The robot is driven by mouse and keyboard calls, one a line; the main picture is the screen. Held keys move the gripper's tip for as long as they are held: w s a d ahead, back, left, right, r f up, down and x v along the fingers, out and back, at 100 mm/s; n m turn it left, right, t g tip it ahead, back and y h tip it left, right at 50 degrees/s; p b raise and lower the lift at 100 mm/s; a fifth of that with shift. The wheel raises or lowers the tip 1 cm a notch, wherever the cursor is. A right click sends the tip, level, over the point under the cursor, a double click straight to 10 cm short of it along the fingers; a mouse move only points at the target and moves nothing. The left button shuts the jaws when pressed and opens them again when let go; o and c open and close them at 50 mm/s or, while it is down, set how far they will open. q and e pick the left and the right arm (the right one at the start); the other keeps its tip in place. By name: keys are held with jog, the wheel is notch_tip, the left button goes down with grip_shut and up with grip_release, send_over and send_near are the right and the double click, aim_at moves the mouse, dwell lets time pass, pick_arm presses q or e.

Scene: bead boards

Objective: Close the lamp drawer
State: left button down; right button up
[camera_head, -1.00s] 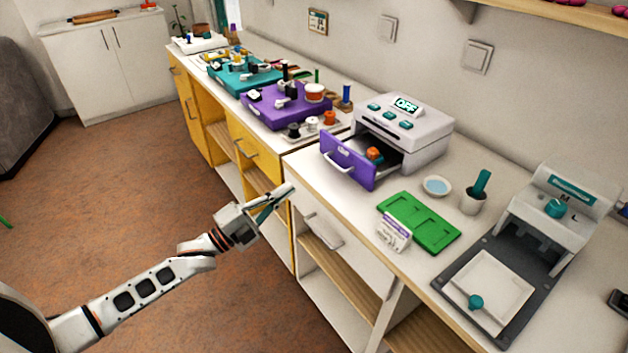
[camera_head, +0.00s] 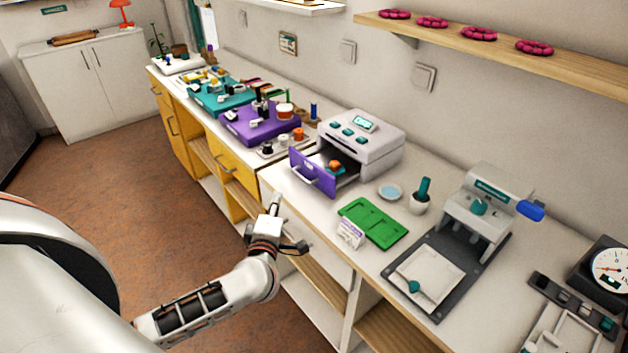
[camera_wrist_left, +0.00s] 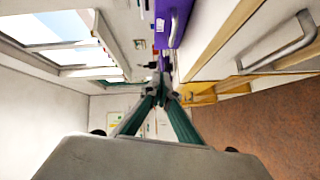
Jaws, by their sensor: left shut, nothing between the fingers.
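The lamp drawer (camera_head: 312,176) is the purple-fronted drawer of a white device (camera_head: 375,150) on the white counter. It stands pulled out toward the front left, with an orange item (camera_head: 335,166) inside. My left gripper (camera_head: 275,200) is shut and empty, at the counter's front edge, below and in front of the drawer and apart from it. In the left wrist view the teal fingers (camera_wrist_left: 164,88) meet at their tips, and the purple drawer front (camera_wrist_left: 172,22) shows above them. My right gripper is in neither current view.
A green tray (camera_head: 374,224) with a small white card (camera_head: 350,234), a blue dish (camera_head: 390,192) and a cup (camera_head: 420,203) stand right of the drawer. A purple board (camera_head: 260,128) with bead pots lies to its left. A press (camera_head: 478,215) stands further right.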

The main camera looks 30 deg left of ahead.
aim_at(325, 168)
pick_arm(q)
jog(key=shift+n+g, duration=0.4)
jog(key=shift+g, duration=0.1)
jog(key=w+f, duration=0.1)
jog(key=w, duration=0.3)
jog(key=w+a+f, duration=0.1)
jog(key=w, duration=0.2)
jog(key=w+a+f+b, duration=0.1)
jog(key=w, duration=0.3)
jog(key=shift+w+f, duration=0.3)
jog(key=shift+w, duration=0.05)
jog(key=shift+w+d+f, duration=0.1)
jog(key=shift+w+d, duration=0.1)
jog(key=shift+w, duration=0.1)
jog(key=w+d, duration=0.1)
jog(key=w, duration=0.2)
jog(key=w+d+b, duration=0.1)
jog(key=w+d, duration=0.1)
jog(key=w, duration=0.2)
jog(key=w+d+b, duration=0.1)
jog(key=w, duration=0.3)
jog(key=shift+w+d, duration=0.1)
jog(key=shift+d, duration=0.3)
jog(key=shift+h, duration=0.3)
jog(key=shift+d+r, duration=0.1)
jog(key=shift+r, duration=0.2)
